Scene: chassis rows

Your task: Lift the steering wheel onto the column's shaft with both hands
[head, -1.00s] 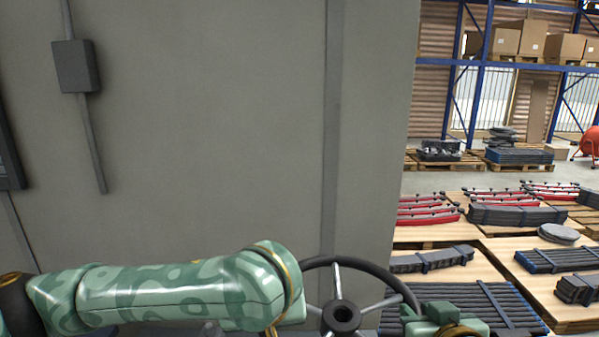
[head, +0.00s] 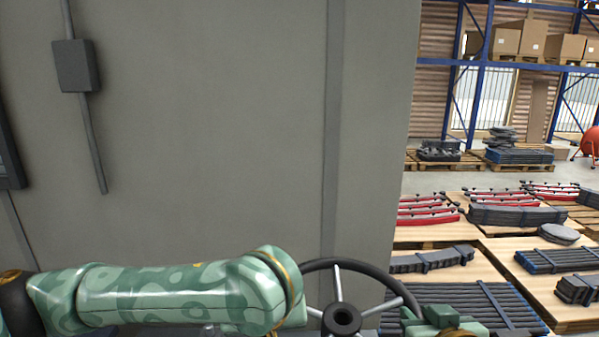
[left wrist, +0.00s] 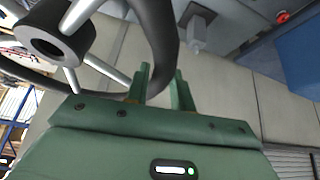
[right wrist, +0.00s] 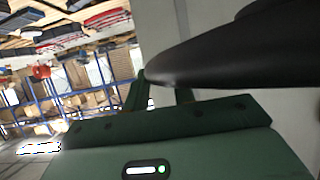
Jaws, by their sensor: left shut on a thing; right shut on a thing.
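The steering wheel (head: 342,319) has a dark rim, silver spokes and a dark hub with a round hole. It stands at the bottom of the head view, its lower part cut off. My right gripper (head: 406,318) is at the rim's right side. In the right wrist view its fingers (right wrist: 160,92) are shut on the dark rim (right wrist: 240,50). My left gripper (left wrist: 160,85) is shut on the rim in the left wrist view, where the hub (left wrist: 52,38) also shows. In the head view my left forearm hides that gripper. I cannot make out the column's shaft.
A large grey wall panel (head: 220,130) with a dark box (head: 76,66) fills the left and middle. At right, pallets carry dark bar bundles (head: 460,300) and red curved parts (head: 428,210). A blue rack (head: 480,85) with cartons stands behind.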

